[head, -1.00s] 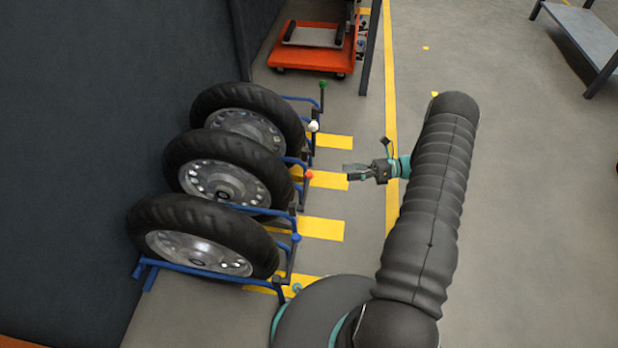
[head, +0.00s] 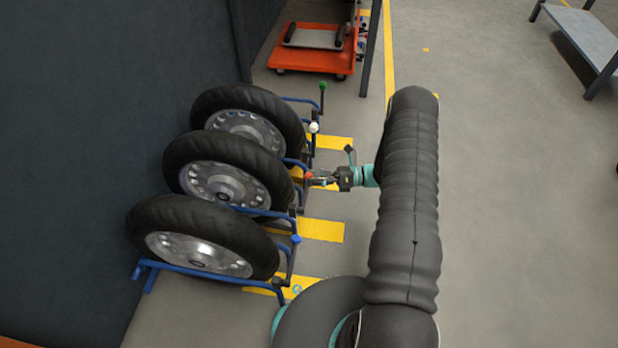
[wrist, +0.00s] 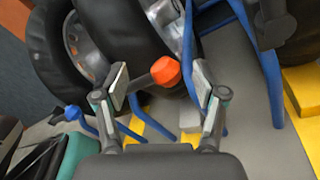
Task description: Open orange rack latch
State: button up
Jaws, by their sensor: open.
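The orange latch knob (wrist: 166,71) sits at the end of a dark lever in the wrist view, between my open fingers and slightly beyond their tips. It also shows in the head view (head: 308,176), on the blue rack of the middle wheel. My gripper (head: 318,177) is open, with its fingertips right at the knob. In the wrist view my gripper (wrist: 158,80) has a finger on each side of the knob, and I see gaps there. Whether anything touches is not clear in the head view.
Three wheels stand in blue racks: far (head: 243,125), middle (head: 220,183), near (head: 201,248). Other latch knobs are green (head: 323,86), white (head: 314,127) and blue (head: 296,238). An orange cart (head: 310,60) stands behind.

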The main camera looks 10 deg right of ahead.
jog(key=shift+w+a, duration=0.15)
jog(key=shift+a, duration=0.6)
jog(key=shift+c, duration=0.3)
grip_shut()
